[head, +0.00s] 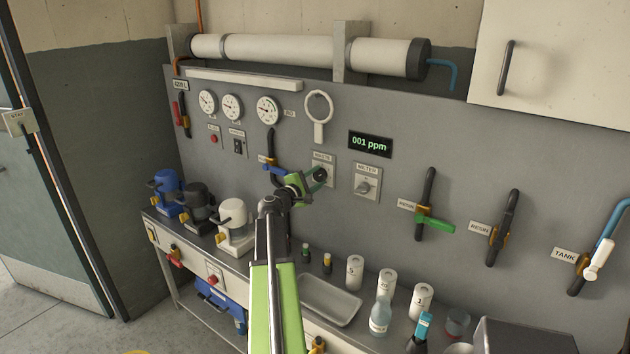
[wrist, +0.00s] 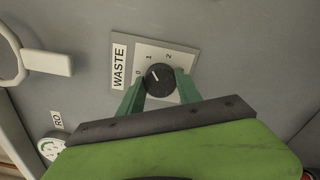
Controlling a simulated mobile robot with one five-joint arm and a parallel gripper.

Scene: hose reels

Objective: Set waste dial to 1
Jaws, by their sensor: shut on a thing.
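The waste dial (wrist: 160,80) is a round black knob on a pale plate under the label WASTE, with marks 0, 1 and 2 in the wrist view. Its white pointer line slants up-left, near the 1; I cannot tell if it is exactly on it. My gripper (wrist: 159,91) has one green finger on each side of the knob and is shut on it. In the head view the dial (head: 321,174) shows on the grey panel, partly covered by my gripper (head: 312,182).
The meter dial (head: 364,188) sits just right of the waste dial, below the display (head: 370,143) reading 001 ppm. A white ring handle (head: 319,110) is above. A blue-handled valve (head: 270,165) is close on the left. Bottles and a tray (head: 328,300) stand on the counter below.

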